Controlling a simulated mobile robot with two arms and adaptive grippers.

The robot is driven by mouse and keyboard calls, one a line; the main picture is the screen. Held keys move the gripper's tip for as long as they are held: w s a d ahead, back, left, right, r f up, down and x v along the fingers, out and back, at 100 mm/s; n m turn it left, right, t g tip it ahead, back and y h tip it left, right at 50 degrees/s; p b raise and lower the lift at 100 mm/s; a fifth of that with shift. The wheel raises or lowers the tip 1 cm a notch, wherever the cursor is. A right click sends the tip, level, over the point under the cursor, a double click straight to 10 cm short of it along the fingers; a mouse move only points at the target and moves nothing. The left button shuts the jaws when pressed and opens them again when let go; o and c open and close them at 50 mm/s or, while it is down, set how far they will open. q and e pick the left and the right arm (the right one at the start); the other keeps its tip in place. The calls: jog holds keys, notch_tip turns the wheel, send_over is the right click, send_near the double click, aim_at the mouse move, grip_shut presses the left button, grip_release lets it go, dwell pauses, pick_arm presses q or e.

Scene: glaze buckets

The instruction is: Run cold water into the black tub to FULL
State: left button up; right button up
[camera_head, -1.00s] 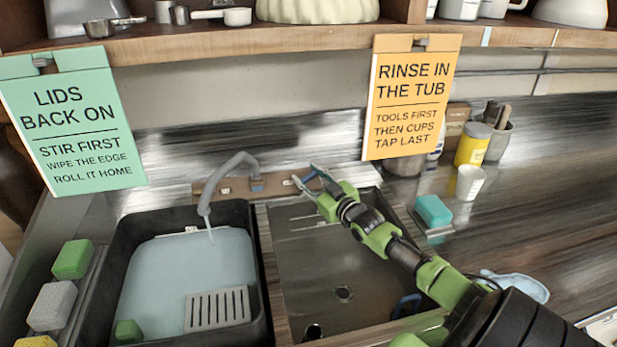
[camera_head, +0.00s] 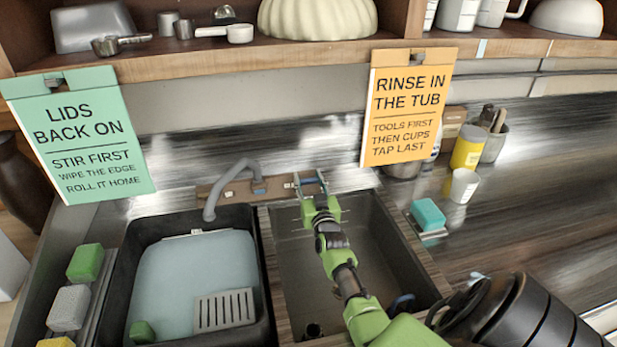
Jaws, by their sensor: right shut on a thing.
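The black tub (camera_head: 128,262) stands at the left, holding pale blue water (camera_head: 190,270) that covers its floor and reaches well up its walls. The grey spout (camera_head: 226,182) arches over the tub's back edge, and I see no stream below its mouth. My right gripper (camera_head: 310,181) is at the right end of the tap rail (camera_head: 215,193), behind the sink. It is shut on what looks like the tap handle there, mostly hidden by the fingers. A bluish part shows between them. My left gripper is not in view.
A slotted grey plate (camera_head: 224,310) and a green block (camera_head: 142,331) are in the tub. Sponges (camera_head: 86,262) line the left. A shelf (camera_head: 150,52) with hanging signs overhangs the back.

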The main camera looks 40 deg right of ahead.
dwell(0.3)
jog(key=o, duration=1.1)
jog(key=v, duration=1.2)
